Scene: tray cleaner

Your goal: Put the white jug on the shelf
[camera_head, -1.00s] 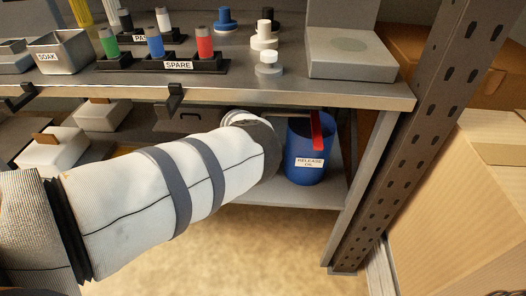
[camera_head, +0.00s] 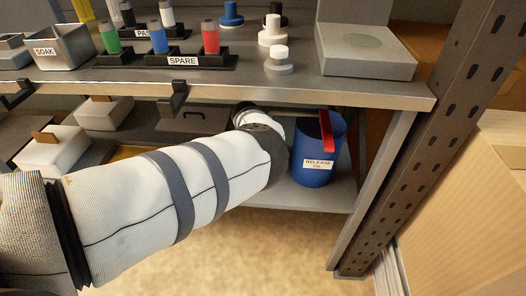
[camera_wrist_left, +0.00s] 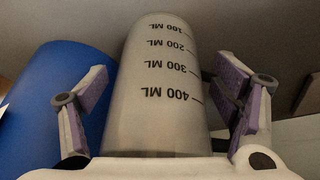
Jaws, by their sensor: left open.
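The white jug (camera_wrist_left: 162,70) shows in the left wrist view, greyish white with printed ML marks that read upside down. It stands between the two fingers of my left gripper (camera_wrist_left: 160,104). The fingers are apart, one on each side of the jug, and I see no clear contact. In the head view the jug and the gripper are hidden behind my left forearm, which reaches under the worktop onto the lower shelf (camera_head: 318,196). My right gripper is in no view.
A blue container (camera_head: 322,160) labelled RELEASE OIL, with a red strip, stands right of my wrist; blue also fills the left of the wrist view (camera_wrist_left: 45,100). The worktop edge (camera_head: 300,88) lies above the arm. A slotted post (camera_head: 425,130) stands at right.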

